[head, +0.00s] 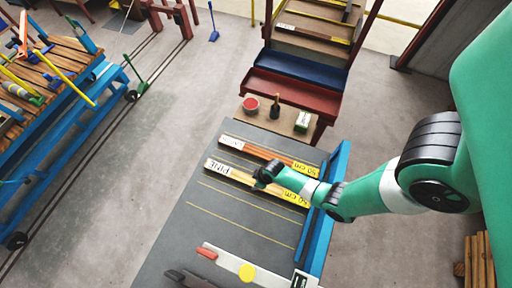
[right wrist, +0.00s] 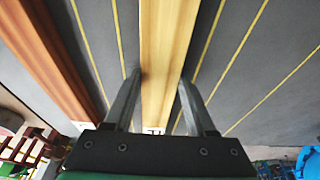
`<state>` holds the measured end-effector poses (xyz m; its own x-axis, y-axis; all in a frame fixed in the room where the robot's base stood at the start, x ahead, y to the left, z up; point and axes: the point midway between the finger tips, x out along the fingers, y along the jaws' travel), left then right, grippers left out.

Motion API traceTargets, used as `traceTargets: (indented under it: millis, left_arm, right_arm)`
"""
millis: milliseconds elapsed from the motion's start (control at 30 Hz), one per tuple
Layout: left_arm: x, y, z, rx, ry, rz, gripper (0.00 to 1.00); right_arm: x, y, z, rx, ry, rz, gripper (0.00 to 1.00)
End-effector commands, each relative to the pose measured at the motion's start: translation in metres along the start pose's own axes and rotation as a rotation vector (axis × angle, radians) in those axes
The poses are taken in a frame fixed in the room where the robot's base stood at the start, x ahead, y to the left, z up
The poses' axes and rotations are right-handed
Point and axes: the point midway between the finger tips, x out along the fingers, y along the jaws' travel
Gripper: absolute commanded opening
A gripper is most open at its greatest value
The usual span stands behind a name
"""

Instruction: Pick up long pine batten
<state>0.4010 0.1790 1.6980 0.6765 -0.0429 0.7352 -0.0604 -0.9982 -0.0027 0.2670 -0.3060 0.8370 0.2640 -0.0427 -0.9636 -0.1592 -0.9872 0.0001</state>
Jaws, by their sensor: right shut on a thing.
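The long pine batten (head: 240,176) is pale wood with a white "PINE" label at its left end and a yellow length label at its right end. It lies along the grey table in the head view. My right gripper (head: 265,174) is at its middle from above. In the right wrist view the fingers (right wrist: 158,100) stand on both sides of the batten (right wrist: 168,50), shut on it; the batten appears at or just above the table. My left gripper is not in view.
A reddish-brown batten (head: 268,153) lies parallel behind it. Nearer are a white bar with a yellow disc (head: 247,272) and a dark object (head: 188,279) cut off below. A blue rail (head: 331,205) edges the table's right side. A brown stand (head: 250,119) holds small items behind.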

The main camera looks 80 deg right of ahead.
Motion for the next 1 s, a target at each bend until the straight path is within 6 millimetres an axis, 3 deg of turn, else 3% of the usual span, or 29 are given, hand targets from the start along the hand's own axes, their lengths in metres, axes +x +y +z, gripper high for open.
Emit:
traceTargets:
  millis: [33, 167, 567, 767, 1000]
  left_arm:
    - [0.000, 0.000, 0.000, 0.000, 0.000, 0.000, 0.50]
    - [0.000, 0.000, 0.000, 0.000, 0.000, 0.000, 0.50]
    - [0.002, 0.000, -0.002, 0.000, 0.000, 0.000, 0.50]
    - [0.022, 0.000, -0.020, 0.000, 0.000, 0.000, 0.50]
    - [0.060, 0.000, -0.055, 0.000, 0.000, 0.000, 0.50]
  right_arm:
    - [0.000, 0.000, 0.000, 0.000, 0.000, 0.000, 0.23]
    - [0.000, 0.000, 0.000, 0.000, 0.000, 0.000, 0.00]
    - [-0.003, 0.000, -0.001, 0.000, 0.001, 0.000, 0.00]
    - [-0.030, 0.000, -0.009, 0.000, 0.002, 0.000, 0.00]
    - [-0.080, 0.000, -0.023, 0.000, 0.001, 0.000, 0.00]
